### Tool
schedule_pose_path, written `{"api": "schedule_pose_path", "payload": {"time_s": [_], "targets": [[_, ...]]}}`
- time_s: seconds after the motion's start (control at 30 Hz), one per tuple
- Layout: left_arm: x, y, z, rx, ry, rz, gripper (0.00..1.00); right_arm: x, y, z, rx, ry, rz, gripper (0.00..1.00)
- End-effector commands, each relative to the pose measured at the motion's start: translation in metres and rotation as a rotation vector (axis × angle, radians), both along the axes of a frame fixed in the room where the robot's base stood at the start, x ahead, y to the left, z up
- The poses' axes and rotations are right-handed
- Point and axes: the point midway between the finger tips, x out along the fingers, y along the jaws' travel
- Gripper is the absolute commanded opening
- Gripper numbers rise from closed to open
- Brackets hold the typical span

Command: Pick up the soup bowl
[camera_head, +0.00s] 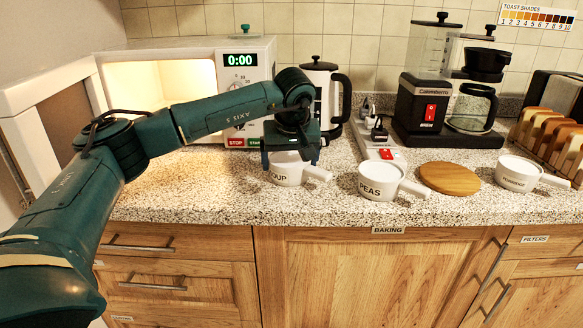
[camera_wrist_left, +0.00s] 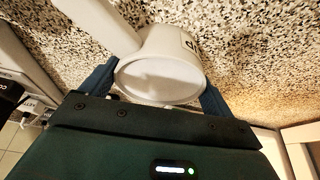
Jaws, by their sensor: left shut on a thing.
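The white soup bowl (camera_head: 290,175), with "SOUP" lettering and a handle toward the right, is at the counter's front under my left gripper (camera_head: 291,158). My left gripper points down and is shut on the bowl, one finger on each side. In the left wrist view the bowl (camera_wrist_left: 160,78) sits between the fingers of the left gripper (camera_wrist_left: 155,90), its handle toward the upper left. The gripper hides part of the bowl's top in the head view. I cannot tell whether the bowl touches the counter. My right gripper is not in view.
A white bowl marked "PEAS" (camera_head: 379,184) stands to the right, then a round wooden board (camera_head: 450,178) and another white bowl (camera_head: 518,174). The counter's left front (camera_head: 170,195) is clear.

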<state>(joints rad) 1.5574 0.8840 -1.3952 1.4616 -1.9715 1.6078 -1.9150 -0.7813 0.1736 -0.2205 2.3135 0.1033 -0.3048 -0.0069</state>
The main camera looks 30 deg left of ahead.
Motion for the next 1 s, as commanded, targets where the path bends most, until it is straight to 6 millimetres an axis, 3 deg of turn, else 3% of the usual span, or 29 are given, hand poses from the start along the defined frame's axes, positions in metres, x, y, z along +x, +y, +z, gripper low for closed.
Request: {"api": "schedule_pose_path", "payload": {"time_s": [0.1,0.37,0.8,1.0], "targets": [[0.000,0.000,0.000,-0.001,-0.001,0.000,0.56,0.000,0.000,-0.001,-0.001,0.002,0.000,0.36],[0.000,0.000,0.005,-0.001,-0.004,0.000,0.56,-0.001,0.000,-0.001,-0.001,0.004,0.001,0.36],[0.001,-0.001,0.083,-0.002,-0.005,0.000,0.56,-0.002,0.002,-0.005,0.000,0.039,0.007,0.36],[0.000,0.000,0.100,-0.002,-0.003,0.000,0.56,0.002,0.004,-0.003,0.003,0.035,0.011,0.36]]}}
